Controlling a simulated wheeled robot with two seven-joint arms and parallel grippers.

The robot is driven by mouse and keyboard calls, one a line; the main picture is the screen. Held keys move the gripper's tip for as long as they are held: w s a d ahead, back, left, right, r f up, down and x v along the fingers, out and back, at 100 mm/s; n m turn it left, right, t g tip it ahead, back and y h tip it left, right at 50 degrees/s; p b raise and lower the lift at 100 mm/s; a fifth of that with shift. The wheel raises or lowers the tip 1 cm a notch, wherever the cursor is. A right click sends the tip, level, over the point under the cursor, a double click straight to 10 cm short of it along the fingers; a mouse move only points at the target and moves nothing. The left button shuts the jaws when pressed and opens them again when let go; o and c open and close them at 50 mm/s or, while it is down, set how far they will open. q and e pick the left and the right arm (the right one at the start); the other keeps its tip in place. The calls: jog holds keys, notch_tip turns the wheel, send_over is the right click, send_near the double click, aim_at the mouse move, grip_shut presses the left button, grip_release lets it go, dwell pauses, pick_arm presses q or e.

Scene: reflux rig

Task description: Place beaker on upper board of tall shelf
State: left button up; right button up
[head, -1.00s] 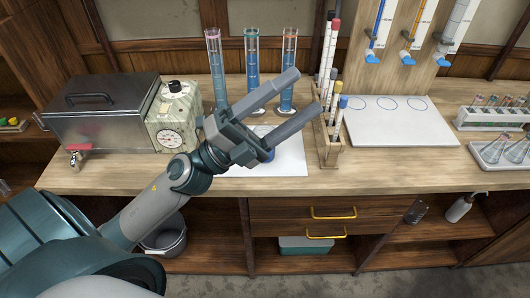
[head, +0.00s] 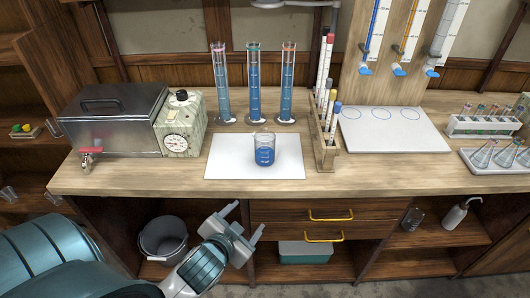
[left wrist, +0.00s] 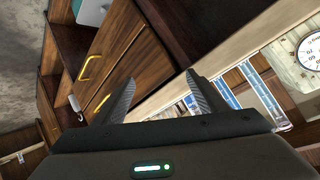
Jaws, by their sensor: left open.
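A beaker (head: 264,149) with blue liquid stands upright on a white sheet (head: 225,165) in the middle of the workbench. My left gripper (head: 247,224) is open and empty. It is below and in front of the bench edge, well apart from the beaker. In the left wrist view its two fingers (left wrist: 157,98) are spread with nothing between them, and the beaker does not clearly show there. A shelf unit (head: 25,100) stands at the left edge of the head view, only partly visible. My right gripper is not in view.
A metal bath (head: 110,125) with a dial box stands left on the bench. Measuring cylinders (head: 253,85) stand behind the beaker, and a test tube rack (head: 325,140) is to its right. Drawers with yellow handles (head: 330,216) and a bucket (head: 163,238) are below.

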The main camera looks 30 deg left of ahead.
pick_arm(q)
jog(key=s+d+f+g+h, duration=0.1)
jog(key=s+d+f+g, duration=0.1)
jog(key=f, duration=1.3)
jog(key=s+d+f+g+h, duration=0.1)
jog(key=s+d+f+g, duration=0.1)
jog(key=f, duration=1.3)
jog(key=s+d+f+g, duration=0.1)
jog(key=s+d+f, duration=0.1)
jog(key=s+f, duration=0.8)
jog(key=s+d+f+g+h, duration=0.1)
jog(key=s+d+f+g, duration=0.1)
jog(key=s+f, duration=0.9)
jog(key=shift+d+f+n, duration=0.3)
jog(key=shift+d+f, duration=0.2)
jog(key=shift+f, duration=0.25)
